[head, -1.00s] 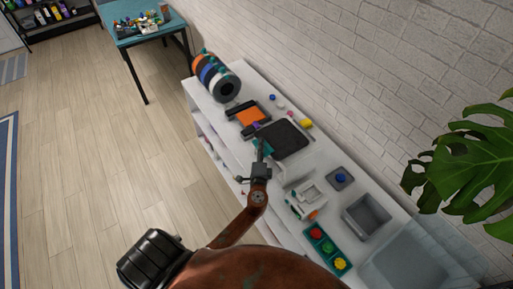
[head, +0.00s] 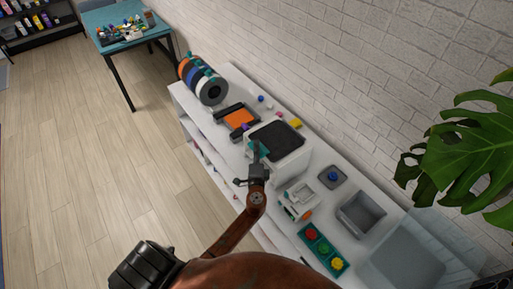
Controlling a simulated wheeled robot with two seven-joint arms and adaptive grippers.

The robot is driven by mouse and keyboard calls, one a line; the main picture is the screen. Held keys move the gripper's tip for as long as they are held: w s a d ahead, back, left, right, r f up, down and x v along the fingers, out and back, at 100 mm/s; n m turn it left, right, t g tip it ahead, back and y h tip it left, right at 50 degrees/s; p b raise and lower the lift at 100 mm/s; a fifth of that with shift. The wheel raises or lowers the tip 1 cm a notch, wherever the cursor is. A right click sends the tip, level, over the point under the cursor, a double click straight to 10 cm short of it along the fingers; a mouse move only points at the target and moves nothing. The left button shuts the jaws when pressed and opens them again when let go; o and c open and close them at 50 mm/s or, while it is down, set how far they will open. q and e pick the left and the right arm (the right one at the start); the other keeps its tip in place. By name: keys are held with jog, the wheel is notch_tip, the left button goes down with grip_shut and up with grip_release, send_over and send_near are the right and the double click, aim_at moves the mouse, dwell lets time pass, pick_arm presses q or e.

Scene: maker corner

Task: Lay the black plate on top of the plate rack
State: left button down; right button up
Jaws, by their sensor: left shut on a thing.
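The black plate (head: 278,137) is a dark flat square over a white box-shaped body (head: 288,171) on the white shelf unit. My left gripper (head: 259,155) is shut on the plate at its near left edge, beside a teal piece (head: 262,147). I cannot tell whether the plate touches the white body. What looks like the plate rack (head: 231,109) has black bars on two sides and an orange plate (head: 241,121) between them. It lies just beyond the black plate, up and to the left. My right gripper is not in view.
Large spools (head: 204,82) stand at the far end of the shelf unit (head: 328,217). A grey bin (head: 361,213), a small tray (head: 332,177) and a green tray (head: 305,237) lie towards the near end. A brick wall (head: 330,70) runs behind.

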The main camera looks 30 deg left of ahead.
pick_arm(q)
jog(key=shift+r, duration=0.1)
jog(key=c, duration=1.8)
grip_release()
jog(key=shift+o, duration=0.2)
jog(key=o, duration=1.2)
jog(key=shift+c, duration=0.2)
jog(key=shift+f, duration=0.25)
jog(key=shift+f+b, duration=0.45)
jog(key=shift+b, duration=0.3)
jog(key=shift+s, duration=0.15)
